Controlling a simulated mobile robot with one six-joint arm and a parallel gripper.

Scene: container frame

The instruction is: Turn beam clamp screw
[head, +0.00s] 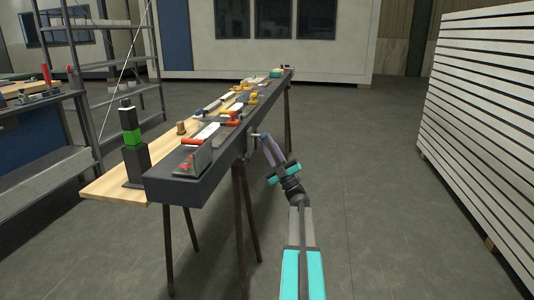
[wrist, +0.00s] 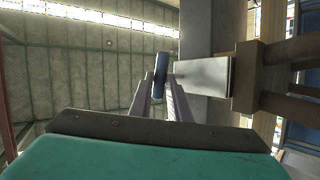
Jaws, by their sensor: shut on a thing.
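The dark beam (head: 195,190) lies along a wooden-topped trestle bench in the head view. The beam clamp (head: 250,143) sits on the beam's right side, small and partly hidden. In the wrist view its pale grey block (wrist: 204,76) shows right of centre, against a brown part. A dark blue-grey bar (wrist: 161,66), which looks like the clamp screw's handle, stands slightly tilted just left of the block. My gripper (head: 266,137) reaches the clamp from the right. In the wrist view my gripper (wrist: 161,92) is shut on this bar, with a finger on each side. The screw thread is hidden.
Red and yellow tools lie along the beam top. A black and green post (head: 132,140) stands at the bench's near left end. Metal shelving (head: 95,90) is at left, a stack of white panels (head: 480,100) at right. The floor right of the bench is clear.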

